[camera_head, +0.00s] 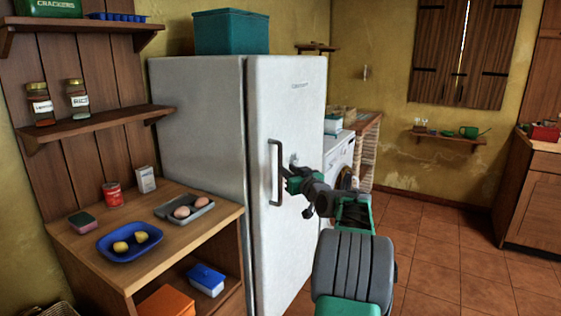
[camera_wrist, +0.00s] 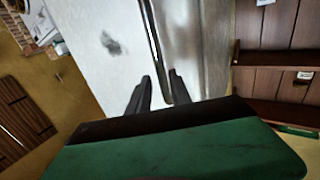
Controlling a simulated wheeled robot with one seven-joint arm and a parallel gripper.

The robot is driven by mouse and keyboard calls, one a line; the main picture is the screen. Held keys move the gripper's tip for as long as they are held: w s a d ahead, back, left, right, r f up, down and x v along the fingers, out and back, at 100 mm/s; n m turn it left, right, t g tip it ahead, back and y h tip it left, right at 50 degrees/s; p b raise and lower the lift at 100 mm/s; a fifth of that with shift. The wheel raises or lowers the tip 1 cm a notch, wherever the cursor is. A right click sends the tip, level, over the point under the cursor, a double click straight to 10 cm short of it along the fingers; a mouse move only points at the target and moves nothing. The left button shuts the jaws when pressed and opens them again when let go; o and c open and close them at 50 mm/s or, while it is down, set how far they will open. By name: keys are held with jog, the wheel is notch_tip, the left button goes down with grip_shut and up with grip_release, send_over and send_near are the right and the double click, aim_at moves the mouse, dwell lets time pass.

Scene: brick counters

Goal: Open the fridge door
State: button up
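The white fridge (camera_head: 205,130) stands with its door (camera_head: 300,110) closed. A dark vertical bar handle (camera_head: 271,172) is on the left side of the door, and it also shows in the wrist view (camera_wrist: 153,40). My gripper (camera_head: 285,180) is at the right of the handle, close to the door front. In the wrist view, the two dark fingers of my gripper (camera_wrist: 159,78) are apart, with the handle bar running between or just beyond their tips. I cannot tell whether they touch it.
A wooden counter (camera_head: 75,245) with a blue tray (camera_head: 105,243) and a grey egg tray (camera_head: 205,206) stands left of the fridge. A teal box (camera_head: 232,32) sits on top. A washing machine (camera_head: 335,160) is behind my arm. Tiled floor (camera_head: 450,255) is clear at right.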

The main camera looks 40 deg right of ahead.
jog(key=x, duration=0.6)
jog(key=shift+w+p, duration=0.25)
jog(key=shift+p, duration=0.05)
jog(key=shift+f, duration=0.1)
jog(key=shift+c, duration=0.3)
grip_shut()
dwell(0.5)
